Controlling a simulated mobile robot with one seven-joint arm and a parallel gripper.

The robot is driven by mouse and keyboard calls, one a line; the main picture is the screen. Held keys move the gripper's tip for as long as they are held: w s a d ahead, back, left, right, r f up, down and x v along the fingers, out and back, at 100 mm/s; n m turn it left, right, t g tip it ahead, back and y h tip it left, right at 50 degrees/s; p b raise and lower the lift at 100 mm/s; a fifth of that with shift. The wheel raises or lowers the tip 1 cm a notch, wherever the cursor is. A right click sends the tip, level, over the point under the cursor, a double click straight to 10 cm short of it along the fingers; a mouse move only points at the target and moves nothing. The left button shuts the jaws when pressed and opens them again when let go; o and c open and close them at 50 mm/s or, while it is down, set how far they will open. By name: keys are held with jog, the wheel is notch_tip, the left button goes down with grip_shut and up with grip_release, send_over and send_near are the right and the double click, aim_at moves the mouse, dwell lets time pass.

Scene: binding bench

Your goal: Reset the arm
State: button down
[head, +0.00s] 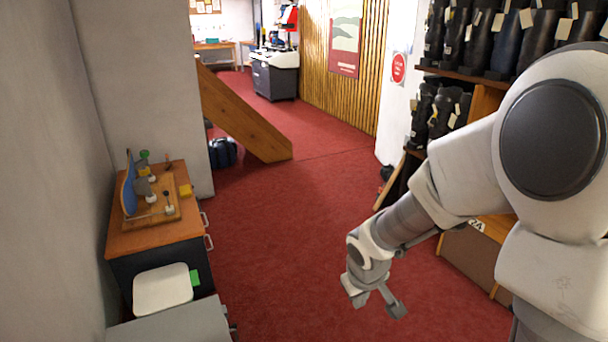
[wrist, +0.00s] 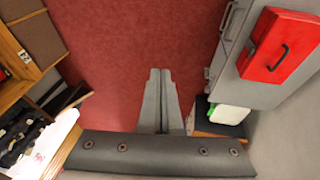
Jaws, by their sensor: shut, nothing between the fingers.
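My gripper (head: 377,300) hangs at the end of my arm over the red carpet, to the right of the middle in the head view. It points downward, and nothing touches it. In the wrist view its two grey fingers (wrist: 161,100) lie side by side, shut, with nothing between them. My arm is bent and comes in from the right edge of the head view.
A wooden-topped cabinet (head: 120,238) with a binding jig (head: 158,204) stands left. A white pad (head: 162,289) lies nearer. A red case (wrist: 278,46) shows in the wrist view. A boot rack (head: 470,75) stands right, close to my arm. Carpet (head: 290,230) is free between.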

jog(key=s+d+r+m+t, duration=0.2)
jog(key=s+r+m, duration=0.3)
jog(key=s+r, duration=1.4)
notch_tip(320, 180, up, 17)
jog(key=p, duration=1.7)
jog(key=shift+w+d+f+y, duration=0.15)
jog(key=shift+w+d+y, duration=0.05)
jog(key=shift+w+y, duration=0.1)
